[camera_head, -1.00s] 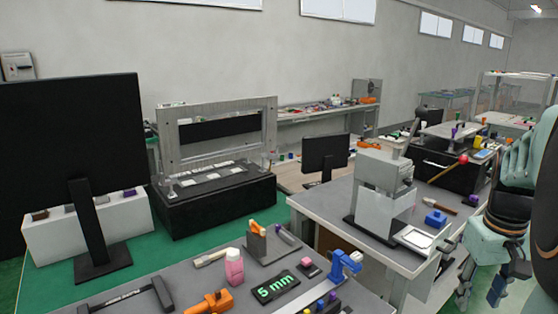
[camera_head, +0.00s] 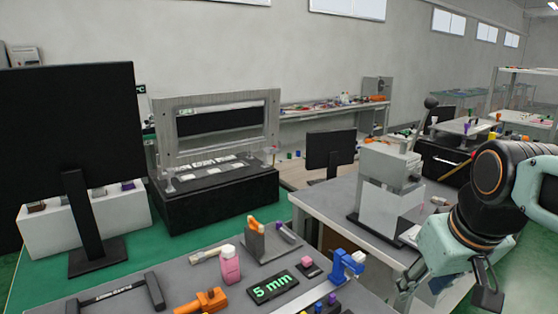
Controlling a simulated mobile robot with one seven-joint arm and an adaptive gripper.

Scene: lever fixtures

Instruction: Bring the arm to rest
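My arm reaches in from the right edge, with black joints and pale green links. My gripper (camera_head: 446,284) is at the lower right, pointing down in front of the right-hand grey table (camera_head: 330,208). Its fingers are partly cut off by the bottom edge and seen at an angle, so their opening is unclear. I see nothing held in it. A grey-white machine (camera_head: 388,188) stands on that table, left of my arm. A dark ball-ended lever (camera_head: 430,103) rises behind or at its top.
The near workbench (camera_head: 215,262) holds a "5 mm" display (camera_head: 273,287), a pink bottle (camera_head: 229,266), an orange tool (camera_head: 204,301) and a blue clamp (camera_head: 346,265). A large black monitor (camera_head: 68,150) stands at left. A framed press-like fixture (camera_head: 215,145) stands behind.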

